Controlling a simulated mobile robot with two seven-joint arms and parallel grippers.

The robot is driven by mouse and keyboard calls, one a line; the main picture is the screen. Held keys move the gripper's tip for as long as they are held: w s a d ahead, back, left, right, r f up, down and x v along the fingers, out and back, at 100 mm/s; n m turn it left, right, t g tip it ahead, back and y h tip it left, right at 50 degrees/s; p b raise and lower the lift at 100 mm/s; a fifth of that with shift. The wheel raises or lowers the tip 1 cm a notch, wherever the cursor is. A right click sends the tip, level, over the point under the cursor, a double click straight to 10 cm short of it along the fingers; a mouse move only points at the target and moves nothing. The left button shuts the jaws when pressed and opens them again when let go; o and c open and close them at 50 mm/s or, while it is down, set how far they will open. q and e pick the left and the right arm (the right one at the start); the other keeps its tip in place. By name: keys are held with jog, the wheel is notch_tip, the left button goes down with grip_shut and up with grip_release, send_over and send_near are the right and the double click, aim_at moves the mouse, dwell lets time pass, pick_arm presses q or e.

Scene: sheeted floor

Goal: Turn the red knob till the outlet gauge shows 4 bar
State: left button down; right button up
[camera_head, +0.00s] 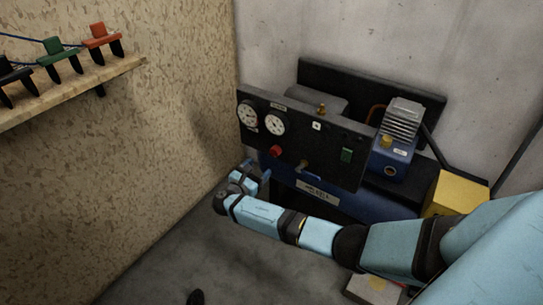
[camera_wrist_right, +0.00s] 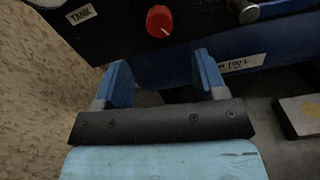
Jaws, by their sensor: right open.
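The red knob (camera_head: 275,151) sits on the front of the black panel (camera_head: 343,157), below the two round gauges. The left gauge (camera_head: 248,117) and the right gauge (camera_head: 274,123) have white faces; their readings are too small to tell. In the right wrist view the red knob (camera_wrist_right: 159,21) shows with a pale pointer line, beyond the fingertips. My right gripper (camera_head: 257,172) is open and empty, just below and in front of the knob, not touching it. Its blue fingers (camera_wrist_right: 157,72) stand apart in the wrist view. My left gripper is not in view.
A blue compressor motor (camera_head: 391,165) and a yellow box (camera_head: 455,194) stand to the right. A wooden shelf (camera_head: 75,90) with clamps is on the left wall. The floor at lower left is mostly clear.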

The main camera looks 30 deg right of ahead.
aim_at(273, 154)
jog(key=b+x, duration=0.1)
jog(key=x, duration=0.5)
jog(key=shift+a+f, duration=0.1)
jog(key=shift+f, duration=0.05)
jog(key=x, duration=0.3)
jog(key=shift+b, duration=0.35)
jog(key=shift+w+d, duration=0.15)
jog(key=shift+d, duration=0.15)
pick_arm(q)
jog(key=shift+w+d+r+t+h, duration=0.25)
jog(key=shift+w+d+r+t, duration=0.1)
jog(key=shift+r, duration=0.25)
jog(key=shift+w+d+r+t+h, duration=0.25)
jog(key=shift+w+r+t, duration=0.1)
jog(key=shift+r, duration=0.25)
